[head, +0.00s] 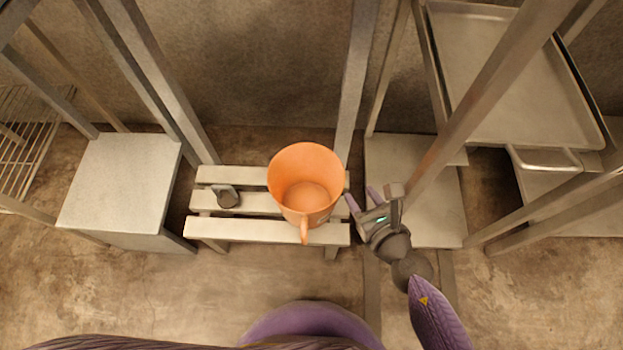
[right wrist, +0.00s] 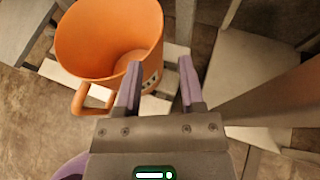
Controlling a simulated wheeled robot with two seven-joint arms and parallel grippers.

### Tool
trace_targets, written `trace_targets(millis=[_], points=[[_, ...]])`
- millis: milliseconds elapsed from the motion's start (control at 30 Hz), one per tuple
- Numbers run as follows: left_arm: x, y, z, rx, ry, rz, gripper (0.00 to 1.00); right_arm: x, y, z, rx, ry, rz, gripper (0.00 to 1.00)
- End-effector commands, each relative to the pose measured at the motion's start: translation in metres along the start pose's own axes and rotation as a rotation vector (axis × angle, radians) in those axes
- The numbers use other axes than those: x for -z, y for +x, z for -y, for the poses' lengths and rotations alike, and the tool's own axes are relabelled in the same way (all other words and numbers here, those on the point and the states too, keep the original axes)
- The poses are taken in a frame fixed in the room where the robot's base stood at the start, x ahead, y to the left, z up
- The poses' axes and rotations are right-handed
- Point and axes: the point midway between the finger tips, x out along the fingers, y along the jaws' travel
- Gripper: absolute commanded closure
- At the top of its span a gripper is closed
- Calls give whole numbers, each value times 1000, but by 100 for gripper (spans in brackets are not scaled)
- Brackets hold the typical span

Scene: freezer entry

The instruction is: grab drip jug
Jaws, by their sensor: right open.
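The drip jug (head: 306,184) is an orange, open-topped jug standing upright on a pale slatted bench. Its handle points toward me in the head view. My right gripper (head: 362,200) is just right of the jug, open, with nothing between its fingers. In the right wrist view the jug (right wrist: 108,40) is at upper left, its handle at lower left. There the open right gripper (right wrist: 160,80) has its left finger overlapping the jug's right side; I cannot tell whether they touch. My left gripper is not in view.
The slatted bench (head: 262,230) also holds a small dark object (head: 227,196) left of the jug. A pale box-like stand (head: 120,190) is at left. Metal posts and a rack with a tray (head: 510,75) stand at right. The floor in front is mostly clear.

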Motion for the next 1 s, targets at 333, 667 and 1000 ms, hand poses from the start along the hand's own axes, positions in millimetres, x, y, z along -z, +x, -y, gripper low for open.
trace_targets(millis=[333,667,1000], points=[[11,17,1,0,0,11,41,4,53,-1,1,10,-2,50],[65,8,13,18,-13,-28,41,3,81,-2,0,11,-1,50],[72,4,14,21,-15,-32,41,1,84,-1,1,9,0,52]])
